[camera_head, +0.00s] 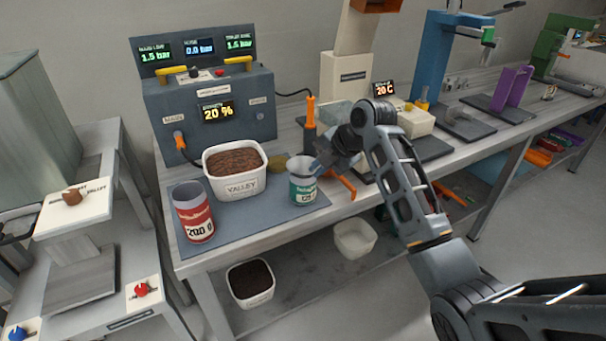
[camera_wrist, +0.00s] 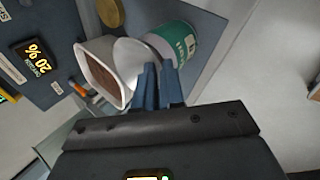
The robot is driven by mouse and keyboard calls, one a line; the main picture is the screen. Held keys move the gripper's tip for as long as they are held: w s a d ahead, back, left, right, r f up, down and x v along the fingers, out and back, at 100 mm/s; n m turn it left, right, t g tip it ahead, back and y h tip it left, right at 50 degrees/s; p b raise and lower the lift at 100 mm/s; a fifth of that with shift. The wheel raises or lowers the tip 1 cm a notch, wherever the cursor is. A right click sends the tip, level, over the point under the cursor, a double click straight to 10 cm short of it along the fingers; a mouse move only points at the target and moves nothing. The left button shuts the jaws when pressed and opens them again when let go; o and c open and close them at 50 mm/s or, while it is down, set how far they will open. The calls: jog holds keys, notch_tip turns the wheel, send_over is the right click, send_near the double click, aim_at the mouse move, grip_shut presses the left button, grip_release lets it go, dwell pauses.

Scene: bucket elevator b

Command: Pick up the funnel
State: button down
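A can with a green label (camera_head: 303,188) stands on the blue-grey mat, its pale mouth facing up. It also shows in the wrist view (camera_wrist: 178,45). A pale, flared round shape (camera_wrist: 128,58) lies at the can's mouth in the wrist view. My gripper (camera_head: 322,158) is just right of and above the can in the head view. In the wrist view its two blue-grey fingers (camera_wrist: 158,72) are a small gap apart beside the can, with nothing clearly held between them.
A white tub of brown material (camera_head: 235,188) stands left of the can, close to it. A red-labelled can (camera_head: 193,222) is at the mat's front left. A control box (camera_head: 212,110) stands behind. A yellow disc (camera_head: 276,162) and an orange clamp (camera_head: 342,186) lie nearby.

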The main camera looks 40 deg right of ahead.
dwell(0.5)
notch_tip(320, 180, up, 18)
jog(key=p, duration=0.5)
jog(key=shift+r, duration=0.25)
dwell(0.8)
